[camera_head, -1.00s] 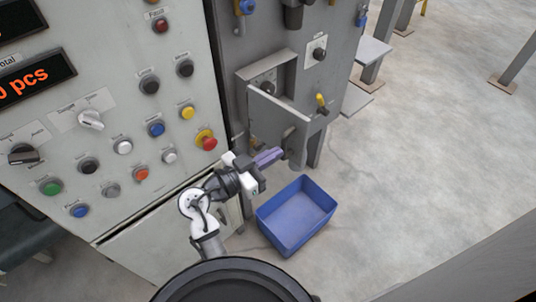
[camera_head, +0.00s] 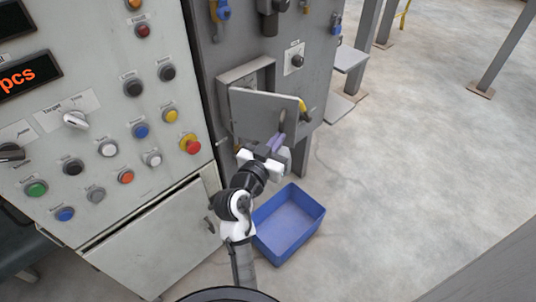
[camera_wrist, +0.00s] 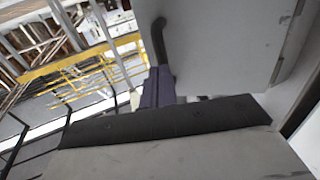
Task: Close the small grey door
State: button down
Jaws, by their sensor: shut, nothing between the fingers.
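The small grey door (camera_head: 258,112) hangs on the grey cabinet panel in the head view. It stands partly open, swung out from its box frame (camera_head: 240,73), with a dark handle (camera_head: 282,122) near its right edge. My gripper (camera_head: 276,141) is shut and empty at the lower right part of the door, just by the handle. In the wrist view the door (camera_wrist: 220,45) fills the upper right, and its dark curved handle (camera_wrist: 159,38) comes down close to the purple fingers (camera_wrist: 158,84). I cannot tell whether the fingers touch the door or handle.
A cream control panel with several buttons, among them a red stop button (camera_head: 190,144), stands at left. A blue bin (camera_head: 289,222) sits on the floor below the door. A yellow-handled part (camera_head: 304,109) is right of the door.

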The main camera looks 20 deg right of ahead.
aim_at(288, 124)
jog(key=b+x, duration=0.2)
jog(key=x, duration=0.6)
jog(key=shift+w+d, duration=0.1)
jog(key=shift+w, duration=0.1)
jog(key=w+d+n+t+y, duration=0.1)
jog(key=w+d, duration=0.2)
jog(key=w, duration=0.5)
jog(key=shift+w+n+t+y+b, duration=0.2)
jog(key=shift+n+t+y+b, duration=0.1)
jog(key=shift+t+b, duration=0.15)
jog(key=shift+s+d, duration=0.1)
jog(key=shift+s, duration=0.05)
